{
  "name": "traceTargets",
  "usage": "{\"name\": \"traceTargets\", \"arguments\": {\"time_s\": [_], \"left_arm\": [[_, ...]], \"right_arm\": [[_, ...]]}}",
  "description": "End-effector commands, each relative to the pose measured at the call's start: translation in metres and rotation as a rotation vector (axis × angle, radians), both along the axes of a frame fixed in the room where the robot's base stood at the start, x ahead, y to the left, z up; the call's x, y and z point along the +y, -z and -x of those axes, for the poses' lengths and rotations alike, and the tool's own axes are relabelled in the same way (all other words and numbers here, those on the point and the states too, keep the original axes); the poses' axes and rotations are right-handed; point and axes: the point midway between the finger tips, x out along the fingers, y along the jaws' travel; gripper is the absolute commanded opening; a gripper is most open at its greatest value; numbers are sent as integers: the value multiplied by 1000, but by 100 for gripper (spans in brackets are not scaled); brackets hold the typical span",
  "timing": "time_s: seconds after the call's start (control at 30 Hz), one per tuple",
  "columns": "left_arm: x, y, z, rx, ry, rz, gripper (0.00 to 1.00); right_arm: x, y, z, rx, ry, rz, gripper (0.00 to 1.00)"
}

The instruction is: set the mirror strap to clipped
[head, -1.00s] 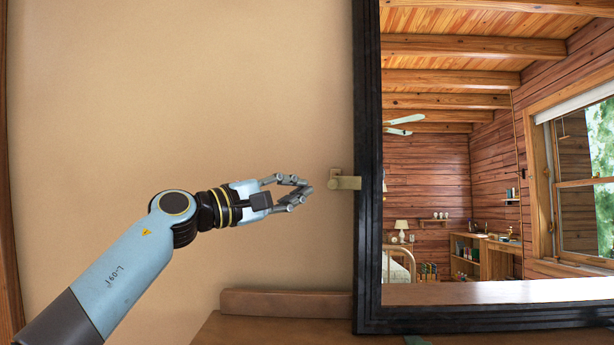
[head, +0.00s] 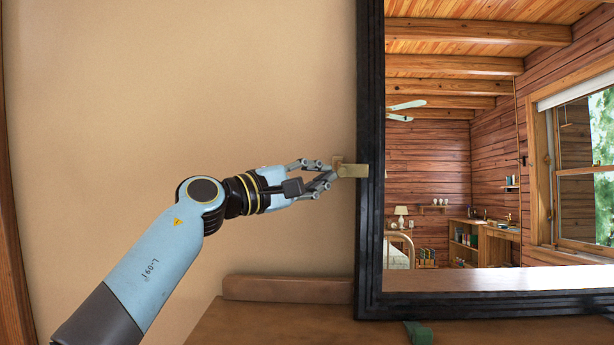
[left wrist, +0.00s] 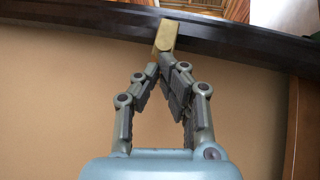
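The mirror strap (head: 352,171) is a small brass-coloured bar on a wall plate at the left edge of the black mirror frame (head: 370,230). It lies roughly level, and its right end overlaps the frame edge. My left gripper (head: 333,171) is at the strap's left end, its fingers bent inward with the tips nearly together. In the left wrist view the strap (left wrist: 166,36) stands just beyond the fingertips (left wrist: 160,66), with nothing visible between the pads. I cannot tell whether the tips touch it. My right gripper is out of view.
The tan wall (head: 150,100) to the left is clear. Below is a brown wooden top with a raised back ledge (head: 288,289). A small green object (head: 418,333) lies below the mirror. The mirror glass (head: 440,160) reflects the room.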

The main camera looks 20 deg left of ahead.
Motion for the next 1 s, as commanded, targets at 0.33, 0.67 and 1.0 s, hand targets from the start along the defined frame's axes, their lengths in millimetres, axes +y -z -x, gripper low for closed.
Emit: {"name": "traceTargets", "arguments": {"time_s": [0.33, 0.67, 1.0], "left_arm": [[14, 6, 0, -4, 2, 1, 0], [59, 21, 46, 2, 1, -7, 0], [81, 24, 86, 1, 0, 0, 0]], "right_arm": [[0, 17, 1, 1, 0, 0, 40], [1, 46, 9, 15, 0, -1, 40], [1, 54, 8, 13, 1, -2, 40]]}}
